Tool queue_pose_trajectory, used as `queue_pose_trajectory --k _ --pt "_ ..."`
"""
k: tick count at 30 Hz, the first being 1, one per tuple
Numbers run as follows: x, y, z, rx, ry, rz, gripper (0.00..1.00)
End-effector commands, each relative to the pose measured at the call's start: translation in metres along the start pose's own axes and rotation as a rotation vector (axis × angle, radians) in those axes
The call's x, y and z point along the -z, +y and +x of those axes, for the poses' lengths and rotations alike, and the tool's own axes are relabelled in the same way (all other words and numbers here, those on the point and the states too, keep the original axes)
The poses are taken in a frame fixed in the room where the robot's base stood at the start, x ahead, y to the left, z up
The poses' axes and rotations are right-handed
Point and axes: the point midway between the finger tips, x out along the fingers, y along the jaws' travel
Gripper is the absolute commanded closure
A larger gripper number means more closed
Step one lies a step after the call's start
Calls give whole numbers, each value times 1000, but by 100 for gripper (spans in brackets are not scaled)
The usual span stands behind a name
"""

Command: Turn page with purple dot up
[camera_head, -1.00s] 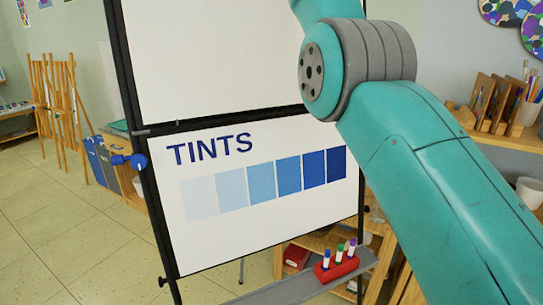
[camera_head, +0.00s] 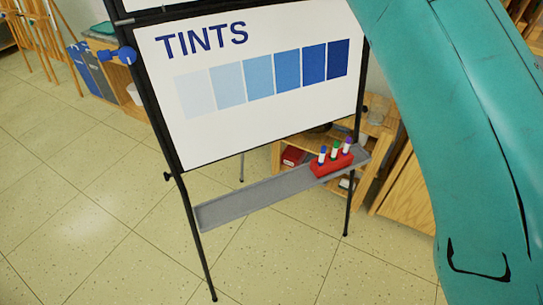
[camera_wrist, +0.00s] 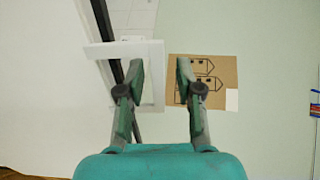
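The flip board in the head view carries a white page (camera_head: 258,130) headed "TINTS", with a row of blue squares from pale to dark. The board's upper part is mostly cut off by the frame's top. No purple dot shows on any page. My gripper (camera_wrist: 159,66) is seen only in the wrist view. Its two fingers are apart with nothing clearly held between them. A white flat piece (camera_wrist: 98,52) and a black bar (camera_wrist: 104,28) lie at and behind the left finger; I cannot tell whether it touches them.
A grey tray (camera_head: 255,196) under the board holds a red marker holder (camera_head: 331,166) with several markers. Wooden shelves stand behind. Brown paper with house drawings (camera_wrist: 224,70) hangs on the wall beyond my gripper. Floor at front left is clear.

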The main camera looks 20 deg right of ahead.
Motion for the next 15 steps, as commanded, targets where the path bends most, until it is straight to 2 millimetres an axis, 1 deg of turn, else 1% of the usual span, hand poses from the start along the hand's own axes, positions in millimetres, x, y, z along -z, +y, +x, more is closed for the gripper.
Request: queue_pose_trajectory --k 5,15 --pt "0 0 -4 1 0 0 65" --pt "0 0 -19 1 0 1 65"
